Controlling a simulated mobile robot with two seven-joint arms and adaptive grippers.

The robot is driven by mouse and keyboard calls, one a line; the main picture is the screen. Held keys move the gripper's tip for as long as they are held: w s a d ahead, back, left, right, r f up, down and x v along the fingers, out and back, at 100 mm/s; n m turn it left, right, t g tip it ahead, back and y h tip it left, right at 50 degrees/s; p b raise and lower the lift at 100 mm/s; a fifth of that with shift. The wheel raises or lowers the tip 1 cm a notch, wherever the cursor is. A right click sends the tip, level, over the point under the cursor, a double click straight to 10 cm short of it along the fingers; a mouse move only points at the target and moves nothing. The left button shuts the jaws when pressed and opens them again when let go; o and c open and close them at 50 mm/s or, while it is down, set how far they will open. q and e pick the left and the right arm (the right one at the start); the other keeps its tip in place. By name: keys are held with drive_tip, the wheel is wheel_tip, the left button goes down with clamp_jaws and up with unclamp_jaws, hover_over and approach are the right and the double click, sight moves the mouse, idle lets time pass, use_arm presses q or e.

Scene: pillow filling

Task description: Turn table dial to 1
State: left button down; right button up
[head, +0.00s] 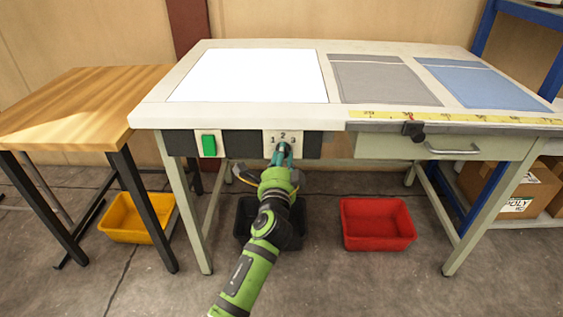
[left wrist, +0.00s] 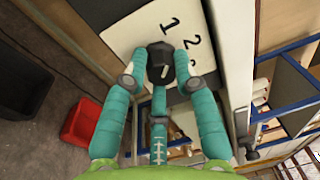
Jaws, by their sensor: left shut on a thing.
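The table dial is a dark knob that shows in the left wrist view (left wrist: 160,62), on a white plate (left wrist: 128,28) marked 1, 2 and 3. In the head view the plate (head: 270,137) sits on the table's front panel, and my gripper hides most of the knob. My left gripper (head: 281,152) reaches up to the plate from below. In the left wrist view its teal fingers (left wrist: 162,78) are closed around the knob. A light pointer mark on the knob shows, but which number it points at I cannot tell. My right gripper is not in view.
A green switch (head: 209,145) is left of the dial. A black clamp knob (head: 414,130) and a drawer handle (head: 453,149) are to the right. Yellow (head: 135,222) and red (head: 378,226) bins stand on the floor, with a dark bin (head: 243,226) behind my arm.

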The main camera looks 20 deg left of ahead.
use_arm(q)
drive_tip(key=shift+d+r+n, duration=0.15)
drive_tip(key=shift+n, duration=0.35)
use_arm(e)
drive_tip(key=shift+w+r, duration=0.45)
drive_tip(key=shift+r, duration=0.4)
use_arm(q)
drive_tip(key=c, duration=1)
unclamp_jaws()
drive_tip(key=shift+w, duration=0.1)
drive_tip(key=v, duration=1.2)
